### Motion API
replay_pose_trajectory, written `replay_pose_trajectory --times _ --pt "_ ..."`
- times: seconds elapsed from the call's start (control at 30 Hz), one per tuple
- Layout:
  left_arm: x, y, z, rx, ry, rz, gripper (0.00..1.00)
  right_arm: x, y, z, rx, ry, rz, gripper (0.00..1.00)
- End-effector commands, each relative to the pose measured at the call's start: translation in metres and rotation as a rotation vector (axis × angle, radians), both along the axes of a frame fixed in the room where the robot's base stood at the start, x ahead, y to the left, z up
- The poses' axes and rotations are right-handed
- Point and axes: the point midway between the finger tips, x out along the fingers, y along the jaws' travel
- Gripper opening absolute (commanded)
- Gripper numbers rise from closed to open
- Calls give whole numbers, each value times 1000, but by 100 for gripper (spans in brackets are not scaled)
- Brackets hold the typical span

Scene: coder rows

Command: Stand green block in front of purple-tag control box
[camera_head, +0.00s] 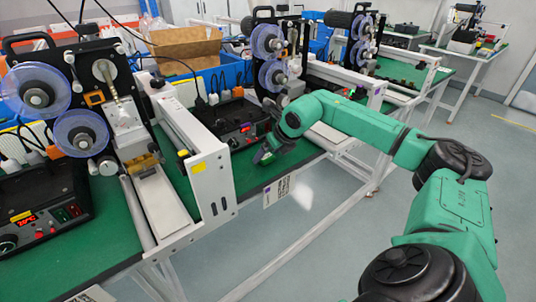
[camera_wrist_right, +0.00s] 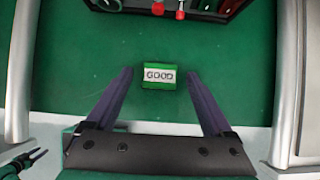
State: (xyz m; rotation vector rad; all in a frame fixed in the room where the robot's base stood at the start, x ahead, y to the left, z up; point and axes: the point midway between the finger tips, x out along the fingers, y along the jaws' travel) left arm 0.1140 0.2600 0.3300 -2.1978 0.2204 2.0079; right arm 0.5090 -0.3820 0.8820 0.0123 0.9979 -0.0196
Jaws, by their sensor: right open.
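A green block (camera_wrist_right: 158,84) with a white "GOOD" label is on the green tabletop in the right wrist view. My right gripper (camera_wrist_right: 159,74) is open above it, with one dark finger on each side and gaps between fingers and block. In the head view my right gripper (camera_head: 267,153) is low over the table in front of a black control box (camera_head: 232,122); I cannot make out the block there. The front of a control box (camera_wrist_right: 172,8) with a red knob shows at the top of the wrist view. The tag colour is unclear.
Pale metal rails (camera_wrist_right: 291,80) flank the work area on both sides. A white frame with a yellow sticker (camera_head: 197,167) stands left of my right gripper. Another control box (camera_head: 42,222) and reel machine (camera_head: 75,90) are at the left. Green tabletop around the block is clear.

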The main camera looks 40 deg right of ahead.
Motion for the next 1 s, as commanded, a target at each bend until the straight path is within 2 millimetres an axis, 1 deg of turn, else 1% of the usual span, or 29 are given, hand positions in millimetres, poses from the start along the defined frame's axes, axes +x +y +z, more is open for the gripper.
replay_pose_trajectory --times 0.07,0.17,0.3,0.4,0.47,0.6,1.0 --pt "0 0 -5 0 0 0 50 -7 -1 9 -5 -1 0 86" --pt "0 0 -11 0 0 1 50 -21 -1 30 -8 -2 -1 86" --pt "0 0 -19 0 0 1 50 -43 -1 63 -7 -1 -2 86" --pt "0 0 -22 0 0 1 50 -54 0 81 -5 -1 -2 86" --pt "0 0 -23 0 0 1 50 -58 0 88 -3 -1 -2 86" --pt "0 0 -22 0 0 1 50 -62 1 94 -2 1 0 86" --pt "0 0 -22 0 -1 0 50 -61 1 94 -1 0 0 86"
